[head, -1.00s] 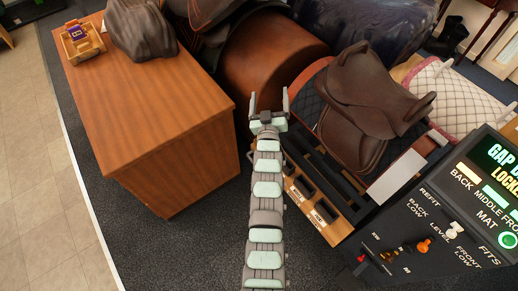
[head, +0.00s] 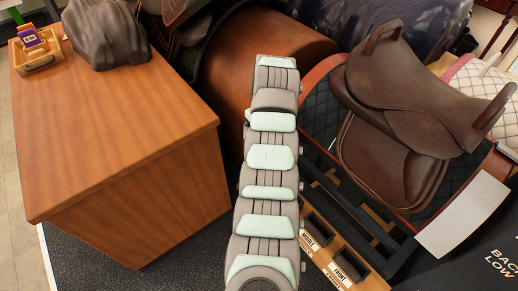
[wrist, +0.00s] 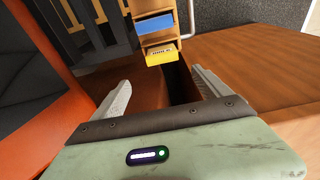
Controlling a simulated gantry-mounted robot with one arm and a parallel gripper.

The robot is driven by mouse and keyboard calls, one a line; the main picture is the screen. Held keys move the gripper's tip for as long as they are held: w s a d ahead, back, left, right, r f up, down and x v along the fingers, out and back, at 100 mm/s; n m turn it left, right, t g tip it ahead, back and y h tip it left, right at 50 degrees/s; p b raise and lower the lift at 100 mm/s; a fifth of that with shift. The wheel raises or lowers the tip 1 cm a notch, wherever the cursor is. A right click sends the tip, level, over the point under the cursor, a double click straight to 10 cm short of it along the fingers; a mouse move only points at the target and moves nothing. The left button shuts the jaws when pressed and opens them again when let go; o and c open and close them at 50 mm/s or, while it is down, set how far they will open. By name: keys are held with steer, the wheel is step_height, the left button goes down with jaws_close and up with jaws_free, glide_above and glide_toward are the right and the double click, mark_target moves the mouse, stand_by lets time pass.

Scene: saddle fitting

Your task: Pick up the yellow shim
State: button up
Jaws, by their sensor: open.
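The yellow shim (wrist: 161,56) shows in the wrist view as a yellow block with small dark markings, at the lower end of a wooden rack (wrist: 147,40). My gripper (wrist: 162,90) is open in the wrist view, with one finger on each side of the picture and nothing between them. The shim lies ahead of the fingertips, between their lines and apart from both. In the head view my arm covers the middle and the gripper cannot be made out. I cannot pick out the yellow shim there.
A blue block (wrist: 154,23) sits above the shim in the rack. In the head view, a brown saddle (head: 420,95) stands right of my arm, slots labelled MIDDLE and FRONT (head: 318,238) lie below it, and a wooden cabinet (head: 130,150) with a small tray (head: 38,62) stands left.

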steer(key=f, duration=0.2)
steer(key=f+b, duration=0.1)
steer(key=f, duration=0.1)
steer(key=f+b, duration=0.1)
steer(key=f, duration=0.1)
steer(key=shift+s+a+f, duration=0.3)
steer(key=shift+s, duration=0.05)
steer(key=f+b, duration=0.2)
steer(key=f, duration=0.1)
steer(key=f+b, duration=0.1)
steer(key=b, duration=0.1)
steer(key=shift+w+a+f, duration=0.15)
steer(key=shift+w+f, duration=0.2)
steer(key=shift+r, duration=0.1)
steer(key=shift+c, duration=0.6)
steer(key=c, duration=1.3)
steer(key=shift+r, duration=0.15)
